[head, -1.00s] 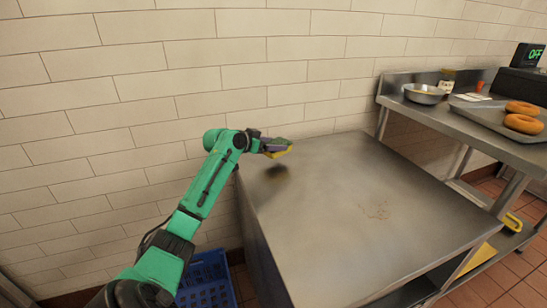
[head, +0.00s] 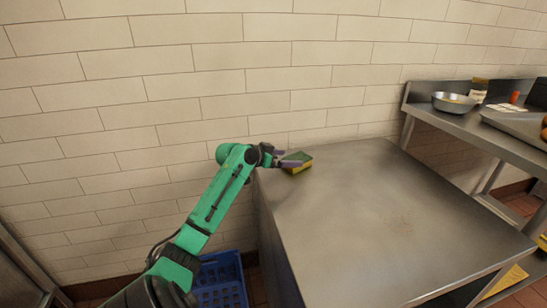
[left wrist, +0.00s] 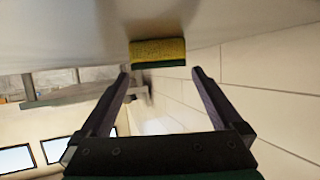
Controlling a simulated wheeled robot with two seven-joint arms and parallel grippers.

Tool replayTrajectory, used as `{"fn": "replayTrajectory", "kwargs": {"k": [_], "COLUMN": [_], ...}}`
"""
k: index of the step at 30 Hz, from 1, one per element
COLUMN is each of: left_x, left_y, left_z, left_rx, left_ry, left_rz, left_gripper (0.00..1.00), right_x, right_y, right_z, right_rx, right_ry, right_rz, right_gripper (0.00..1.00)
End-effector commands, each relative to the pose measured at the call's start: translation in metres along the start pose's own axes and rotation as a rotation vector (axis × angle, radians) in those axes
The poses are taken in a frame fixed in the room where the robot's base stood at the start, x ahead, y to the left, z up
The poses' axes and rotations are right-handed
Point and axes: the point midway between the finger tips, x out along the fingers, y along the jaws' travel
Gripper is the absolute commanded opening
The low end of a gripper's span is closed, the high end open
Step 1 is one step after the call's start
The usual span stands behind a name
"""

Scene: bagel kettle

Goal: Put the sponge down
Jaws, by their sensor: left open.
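The sponge (head: 299,162), yellow with a dark green side, rests on the far left corner area of the steel table (head: 390,215), close to the tiled wall. My left gripper (head: 290,160) is beside it on the left, with purple-grey fingers pointing toward it. In the left wrist view the sponge (left wrist: 158,52) lies against the table surface, just beyond the tips of the open fingers (left wrist: 160,76), which hold nothing. My right gripper is not in view.
A higher steel counter stands at the right, with a metal bowl (head: 454,102) and a tray (head: 518,124). A blue crate (head: 220,280) sits on the floor left of the table. The table's middle and front are clear.

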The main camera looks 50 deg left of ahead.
Motion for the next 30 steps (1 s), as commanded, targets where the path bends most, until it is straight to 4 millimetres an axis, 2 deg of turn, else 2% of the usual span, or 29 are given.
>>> {"fn": "replayTrajectory", "kwargs": {"k": [6,9,12,30], "left_x": [-0.054,-0.073,-0.083,-0.085], "left_y": [0.0,0.001,0.0,0.0], "left_z": [0.0,0.0,0.0,0.0], "left_rx": [0.0,-0.002,-0.001,-0.001], "left_ry": [-0.001,0.0,0.0,0.0], "left_rz": [0.0,0.002,0.001,0.001], "left_gripper": [1.0,1.0,1.0,1.0], "right_x": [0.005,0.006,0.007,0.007], "right_y": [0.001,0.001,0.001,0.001], "right_z": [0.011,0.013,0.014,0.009], "right_rx": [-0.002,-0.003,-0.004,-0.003], "right_ry": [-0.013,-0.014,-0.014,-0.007], "right_rz": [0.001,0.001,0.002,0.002], "right_gripper": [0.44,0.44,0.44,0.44]}}
